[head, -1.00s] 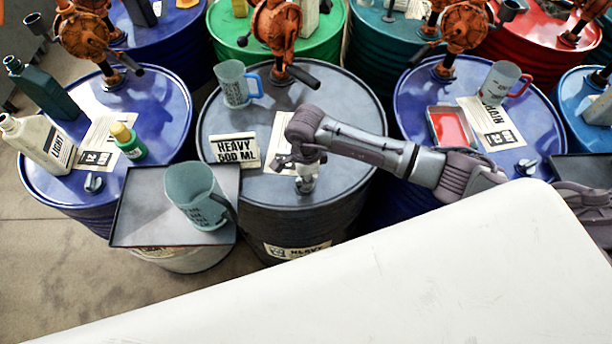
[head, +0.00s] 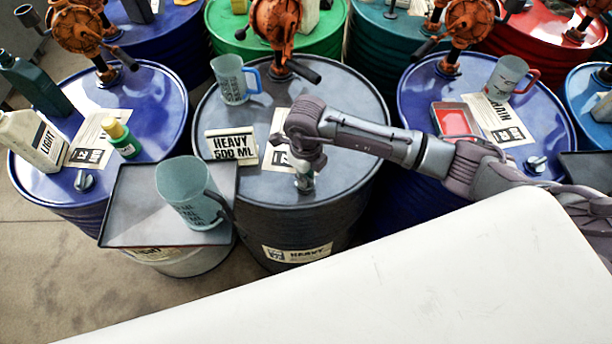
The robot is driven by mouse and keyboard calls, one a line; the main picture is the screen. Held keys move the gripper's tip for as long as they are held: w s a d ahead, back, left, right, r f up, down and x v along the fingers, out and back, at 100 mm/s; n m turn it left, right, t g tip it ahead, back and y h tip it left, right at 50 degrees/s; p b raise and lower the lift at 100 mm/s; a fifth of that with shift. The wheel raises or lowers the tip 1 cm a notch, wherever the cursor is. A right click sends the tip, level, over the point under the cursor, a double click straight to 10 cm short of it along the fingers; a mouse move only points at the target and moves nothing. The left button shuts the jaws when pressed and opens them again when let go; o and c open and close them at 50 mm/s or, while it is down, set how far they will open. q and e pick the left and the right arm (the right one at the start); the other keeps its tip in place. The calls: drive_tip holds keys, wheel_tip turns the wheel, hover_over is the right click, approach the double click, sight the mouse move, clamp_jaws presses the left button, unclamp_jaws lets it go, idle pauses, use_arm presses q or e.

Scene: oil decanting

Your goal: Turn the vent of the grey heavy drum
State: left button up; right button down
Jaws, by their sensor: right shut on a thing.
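The grey heavy drum (head: 347,108) stands in the middle of the head view, with a "HEAVY" label (head: 297,252) on its side. Its vent (head: 304,184) is a small metal fitting near the front edge of the lid, partly hidden by my right gripper. My right gripper (head: 304,172) comes in from the right, points down at the vent and is shut on it. My left gripper is not in view.
A "HEAVY 500 ML" card (head: 232,146), a blue-handled jug (head: 231,80) and an orange pump (head: 277,22) stand on the same lid. A jug (head: 186,190) stands on a tray (head: 135,228) at front left. Blue drums (head: 165,92) (head: 420,85) flank the grey one.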

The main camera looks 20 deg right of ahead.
drive_tip(key=m+b, duration=0.1)
drive_tip(key=m, duration=0.2)
drive_tip(key=shift+m, duration=0.4)
drive_tip(key=shift+a+m+b, duration=0.1)
drive_tip(key=shift+m+b, duration=0.4)
drive_tip(key=shift+m, duration=1.5)
drive_tip(key=c, duration=1.1)
unclamp_jaws()
drive_tip(key=shift+r, duration=0.1)
wheel_tip(320, 180, up, 12)
drive_tip(key=shift+f, duration=0.1)
